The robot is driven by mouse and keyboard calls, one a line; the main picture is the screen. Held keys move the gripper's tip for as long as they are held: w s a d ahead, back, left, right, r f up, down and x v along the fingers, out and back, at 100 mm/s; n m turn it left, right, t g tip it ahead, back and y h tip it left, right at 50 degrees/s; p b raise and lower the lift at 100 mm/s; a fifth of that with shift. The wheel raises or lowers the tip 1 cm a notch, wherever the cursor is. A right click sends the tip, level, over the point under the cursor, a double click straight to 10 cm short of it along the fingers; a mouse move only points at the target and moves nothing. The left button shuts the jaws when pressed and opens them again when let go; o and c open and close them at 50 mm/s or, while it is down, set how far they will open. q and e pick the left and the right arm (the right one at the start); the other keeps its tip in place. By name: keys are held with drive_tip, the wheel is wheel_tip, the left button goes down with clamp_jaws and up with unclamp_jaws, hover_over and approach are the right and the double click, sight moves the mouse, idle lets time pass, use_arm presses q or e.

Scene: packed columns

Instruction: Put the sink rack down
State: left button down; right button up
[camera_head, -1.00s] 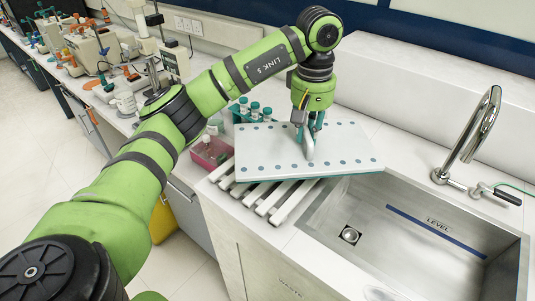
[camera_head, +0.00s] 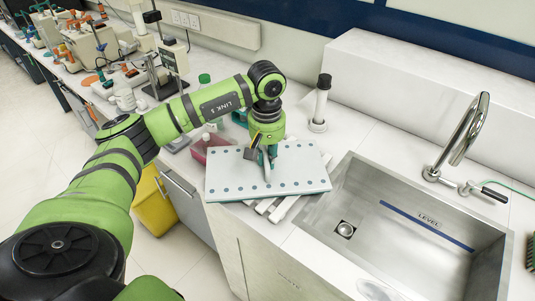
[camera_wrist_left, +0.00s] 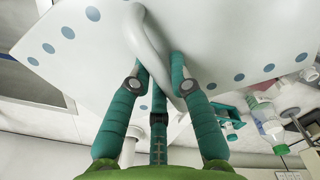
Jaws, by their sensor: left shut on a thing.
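The sink rack (camera_head: 235,178), which I take to be the flat white board with teal dots and a raised loop handle, is held by my left gripper (camera_head: 267,165). In the left wrist view my left gripper (camera_wrist_left: 160,78) is shut on the grey-white handle of the sink rack (camera_wrist_left: 235,35). In the head view the board looks level, over white slats (camera_head: 285,207) on the counter left of the sink. Its right end comes close to the sink's left edge. I cannot tell whether it touches the slats. My right gripper is in neither view.
The steel sink (camera_head: 400,225) with its tap (camera_head: 468,130) lies to the right. A pink bin (camera_head: 199,150) is behind the board at left. A white stand with a black-topped cylinder (camera_head: 320,100) and a green-capped bottle (camera_head: 205,90) stand further back.

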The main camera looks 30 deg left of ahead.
use_arm(q)
drive_tip(key=shift+f, duration=0.15)
drive_tip(key=c, duration=1.1)
unclamp_jaws()
drive_tip(key=shift+c, duration=0.2)
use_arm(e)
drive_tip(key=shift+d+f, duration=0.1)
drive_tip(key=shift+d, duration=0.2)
